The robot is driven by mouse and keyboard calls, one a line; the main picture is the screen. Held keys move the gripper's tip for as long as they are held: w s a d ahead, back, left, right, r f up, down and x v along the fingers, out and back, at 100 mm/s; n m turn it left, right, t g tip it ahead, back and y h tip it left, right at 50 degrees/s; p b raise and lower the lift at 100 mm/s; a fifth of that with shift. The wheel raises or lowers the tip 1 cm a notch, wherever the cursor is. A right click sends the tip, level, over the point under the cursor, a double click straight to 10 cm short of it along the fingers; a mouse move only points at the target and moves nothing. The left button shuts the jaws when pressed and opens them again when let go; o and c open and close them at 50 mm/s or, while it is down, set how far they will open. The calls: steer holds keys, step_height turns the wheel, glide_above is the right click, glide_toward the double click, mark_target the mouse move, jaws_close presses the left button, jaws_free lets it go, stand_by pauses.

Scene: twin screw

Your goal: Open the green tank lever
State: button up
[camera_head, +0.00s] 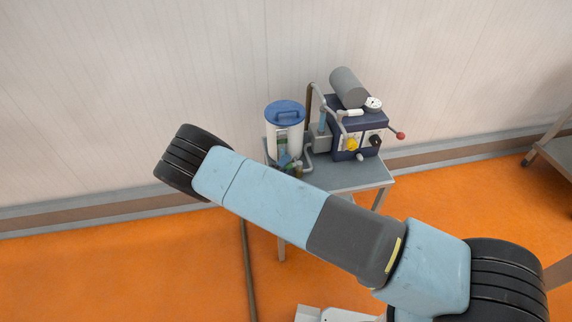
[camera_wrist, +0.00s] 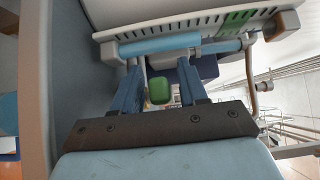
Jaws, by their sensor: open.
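The tank (camera_head: 284,139) is a white cylinder with a blue lid and handle, standing on the left of a small table in the head view. In the wrist view, the green lever end (camera_wrist: 159,91) is a rounded block that appears between the two blue fingers of my gripper (camera_wrist: 160,70). The gripper is open, with a gap on each side of the green block. I cannot tell how deep the block sits between the fingers. In the head view, my arm covers the area in front of the tank, and the lever is too small to make out clearly.
A dark blue pump unit (camera_head: 343,151) with a grey cylinder (camera_head: 348,87), a gauge and a red-knobbed lever (camera_head: 400,135) stands right of the tank on the grey table (camera_head: 352,176). Pipes run between them. The wall is close behind. Orange floor (camera_head: 120,267) is open at the left.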

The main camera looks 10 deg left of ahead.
steer(key=shift+w, duration=0.25)
steer(key=shift+c, duration=0.3)
jaws_close()
